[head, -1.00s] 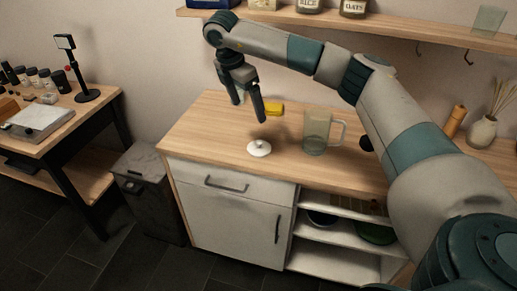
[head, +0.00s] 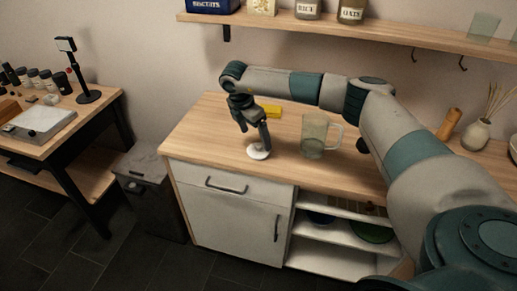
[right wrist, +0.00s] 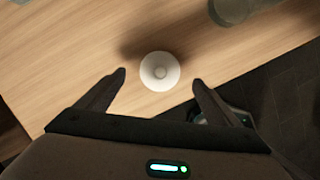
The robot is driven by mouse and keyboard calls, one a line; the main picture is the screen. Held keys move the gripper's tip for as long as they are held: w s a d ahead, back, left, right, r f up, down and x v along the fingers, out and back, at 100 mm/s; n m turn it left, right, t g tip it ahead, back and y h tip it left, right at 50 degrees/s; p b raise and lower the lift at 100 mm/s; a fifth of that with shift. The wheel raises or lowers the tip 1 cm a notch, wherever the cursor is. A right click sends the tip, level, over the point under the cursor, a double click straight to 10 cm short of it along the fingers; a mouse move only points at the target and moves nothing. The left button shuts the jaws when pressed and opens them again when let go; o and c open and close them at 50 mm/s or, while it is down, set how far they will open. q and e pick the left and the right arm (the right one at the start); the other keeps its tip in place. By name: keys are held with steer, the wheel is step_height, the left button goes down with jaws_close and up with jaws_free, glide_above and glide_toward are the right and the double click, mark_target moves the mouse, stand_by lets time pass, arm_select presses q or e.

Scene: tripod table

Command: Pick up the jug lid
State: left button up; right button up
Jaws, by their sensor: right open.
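The jug lid (head: 257,153) is a small white round disc with a knob, lying on the wooden counter near its front edge. In the right wrist view the lid (right wrist: 160,71) lies just beyond and between my fingertips. My right gripper (head: 256,143) is open and empty, low over the lid; in the head view a finger covers part of it. In the wrist view the gripper (right wrist: 159,78) has a finger on each side, apart from the lid. The glass jug (head: 314,136) stands upright to the right of the lid. My left gripper is not in view.
A yellow object (head: 271,111) lies behind my gripper on the counter (head: 205,130). A shelf (head: 400,36) with jars runs above. A vase with reeds (head: 476,134) stands at the right. A grey bin (head: 147,190) is left of the cabinet.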

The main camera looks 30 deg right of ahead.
mark_target(259, 144)
steer(key=shift+f, duration=0.35)
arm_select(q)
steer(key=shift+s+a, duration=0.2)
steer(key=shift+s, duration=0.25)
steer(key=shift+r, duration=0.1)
arm_select(e)
steer(key=shift+d, duration=0.1)
steer(key=shift+d+f+p, duration=0.15)
steer(key=shift+f+p, duration=0.25)
steer(key=shift+p, duration=0.15)
steer(key=p+x, duration=0.1)
steer(key=x, duration=0.2)
steer(key=shift+d+f+p, duration=0.2)
steer(key=shift+f+p, duration=0.15)
steer(key=shift+f, duration=0.3)
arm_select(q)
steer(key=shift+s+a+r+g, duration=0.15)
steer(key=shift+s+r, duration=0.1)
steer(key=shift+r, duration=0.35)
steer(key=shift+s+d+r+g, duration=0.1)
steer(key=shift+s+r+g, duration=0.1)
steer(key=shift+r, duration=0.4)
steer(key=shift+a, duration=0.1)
arm_select(e)
steer(key=c, duration=1.1)
